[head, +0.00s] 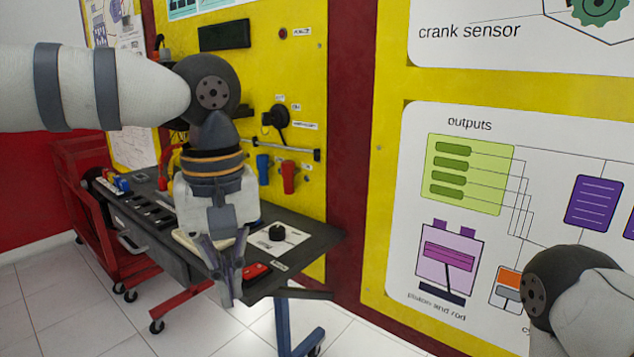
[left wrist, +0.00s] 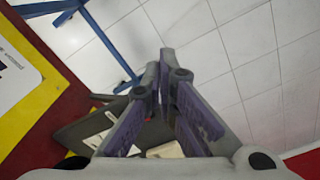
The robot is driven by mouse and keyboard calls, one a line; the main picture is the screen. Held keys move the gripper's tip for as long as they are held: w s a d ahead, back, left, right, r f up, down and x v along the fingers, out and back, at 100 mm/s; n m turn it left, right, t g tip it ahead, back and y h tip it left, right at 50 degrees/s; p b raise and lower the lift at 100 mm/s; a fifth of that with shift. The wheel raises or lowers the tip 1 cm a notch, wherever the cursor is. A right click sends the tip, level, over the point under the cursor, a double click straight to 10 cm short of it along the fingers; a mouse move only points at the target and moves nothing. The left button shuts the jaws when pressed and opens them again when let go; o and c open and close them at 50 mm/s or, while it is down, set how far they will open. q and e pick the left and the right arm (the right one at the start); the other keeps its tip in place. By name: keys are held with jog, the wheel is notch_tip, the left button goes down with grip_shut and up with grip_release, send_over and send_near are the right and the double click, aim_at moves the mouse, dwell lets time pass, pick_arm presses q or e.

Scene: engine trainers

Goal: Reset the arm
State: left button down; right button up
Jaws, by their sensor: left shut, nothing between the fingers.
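My left arm comes in from the left in the head view and bends down at a dark joint. My left gripper (head: 228,298) points downward in front of the dark bench top (head: 318,237), near its front right corner. Its fingers are shut with nothing between them. In the left wrist view the gripper's fingers (left wrist: 164,60) come together, with the bench edge and the tiled floor beyond. Part of my right arm shows at the lower right of the head view; its gripper is out of the picture.
A black knob on a white plate (head: 290,243) and a red item (head: 257,272) are on the bench. A yellow panel (head: 330,40) with blue and red parts stands behind. A red cart (head: 75,160) is at the left. Tiled floor (head: 60,310) is open in front.

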pick_arm(q)
jog(key=a+f+m+t+y, duration=0.15)
jog(key=a+f, duration=0.35)
jog(key=f, duration=0.9)
jog(key=a+f+n+t+y, duration=0.1)
jog(key=a+f+t+y, duration=0.25)
jog(key=f, duration=1.05)
jog(key=s+a+f+m+g+h, duration=0.1)
jog(key=s+f+g, duration=0.1)
jog(key=s, duration=0.7)
jog(key=s+f+m+g+h, duration=0.1)
jog(key=s+f, duration=0.3)
jog(key=s, duration=0.6)
jog(key=s+a+f+m+g+h, duration=0.1)
jog(key=s+f+g+h, duration=0.2)
jog(key=s, duration=0.7)
jog(key=shift+a, duration=0.35)
pick_arm(e)
jog(key=shift+w, duration=0.3)
pick_arm(q)
jog(key=shift+m, duration=0.25)
